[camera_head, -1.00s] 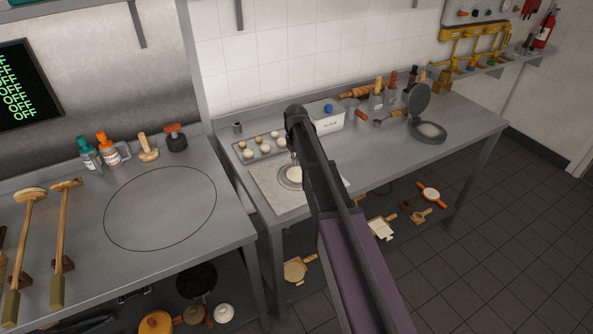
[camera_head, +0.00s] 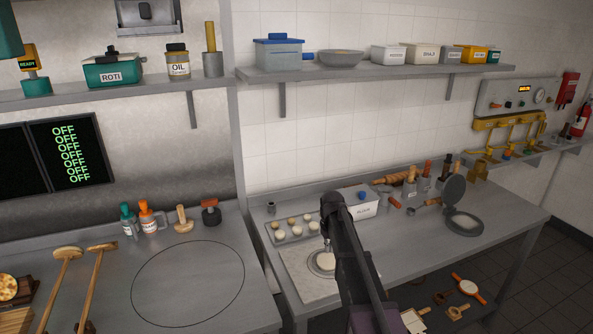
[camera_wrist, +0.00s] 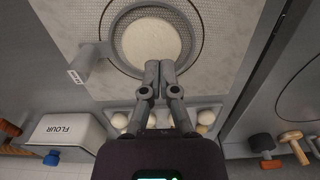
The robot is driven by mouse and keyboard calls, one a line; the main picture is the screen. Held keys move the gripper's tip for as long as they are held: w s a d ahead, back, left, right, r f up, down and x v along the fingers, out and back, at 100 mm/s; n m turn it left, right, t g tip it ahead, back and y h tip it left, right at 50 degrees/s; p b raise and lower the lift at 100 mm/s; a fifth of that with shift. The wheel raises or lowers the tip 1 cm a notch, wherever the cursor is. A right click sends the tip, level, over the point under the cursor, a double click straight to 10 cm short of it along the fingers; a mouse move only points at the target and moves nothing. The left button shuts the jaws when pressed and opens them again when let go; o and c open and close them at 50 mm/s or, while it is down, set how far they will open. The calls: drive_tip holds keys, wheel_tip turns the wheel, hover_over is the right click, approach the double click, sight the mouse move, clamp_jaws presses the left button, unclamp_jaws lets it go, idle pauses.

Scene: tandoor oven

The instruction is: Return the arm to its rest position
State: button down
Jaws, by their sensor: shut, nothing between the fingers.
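My gripper (camera_wrist: 159,72) shows in the wrist view with its two fingers together and nothing between them. It is above the edge of a round grey ring or plate that holds a pale dough disc (camera_wrist: 152,42). In the head view my arm reaches over the right-hand counter, and the dough disc (camera_head: 326,261) lies on a light board (camera_head: 303,284) just left of the arm. The gripper tips are small there, close above the disc. I cannot tell from these views whether they touch anything.
A tray of dough balls (camera_head: 277,236) and a flour box (camera_head: 359,204) stand behind the board. A round press (camera_head: 463,222) stands open to the right. A shelf (camera_head: 390,69) with boxes runs above. The left counter's circle (camera_head: 188,284) is bare.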

drive_tip(key=s+d+m, duration=0.1)
drive_tip(key=s+m, duration=0.2)
drive_tip(key=s, duration=2.3)
drive_tip(key=shift+d, duration=0.1)
drive_tip(key=w+r+n+p, duration=0.1)
drive_tip(key=w+r+p, duration=0.1)
drive_tip(key=w, duration=1.2)
drive_tip(key=w+r+n+p, duration=0.1)
drive_tip(key=w+n, duration=0.1)
drive_tip(key=w, duration=1.2)
drive_tip(key=shift+w+r+p, duration=0.25)
drive_tip(key=shift+r+p, duration=0.1)
drive_tip(key=shift+d+f, duration=0.1)
drive_tip(key=shift+f, duration=0.1)
drive_tip(key=b, duration=0.7)
hover_over(330, 261)
wheel_tip(330, 261, down, 7)
drive_tip(key=shift+w+r, duration=0.1)
drive_tip(key=shift+r, duration=0.1)
drive_tip(key=shift+f+b, duration=1.85)
